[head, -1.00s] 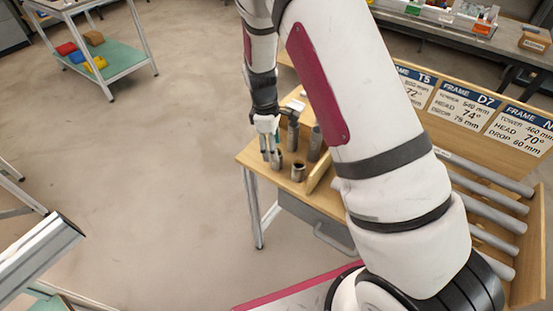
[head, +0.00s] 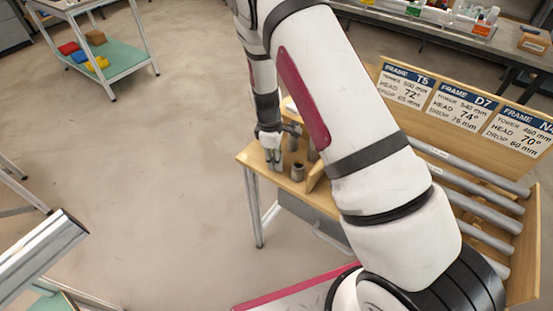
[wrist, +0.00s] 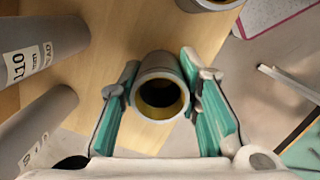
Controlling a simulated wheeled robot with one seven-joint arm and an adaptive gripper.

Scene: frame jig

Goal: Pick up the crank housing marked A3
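A short grey hollow cylinder (wrist: 160,88) with a brassy inside stands on the wooden table, seen from above in the wrist view. No A3 mark shows on it, so I cannot tell if it is the crank housing A3. The fingers are open, one on each side of the cylinder, with small gaps visible. In the head view my gripper hides this cylinder.
Another hollow part (head: 298,171) stands close by on the table (head: 325,203). A wooden divider (head: 315,172) and long grey tubes (head: 478,190) are to the right.

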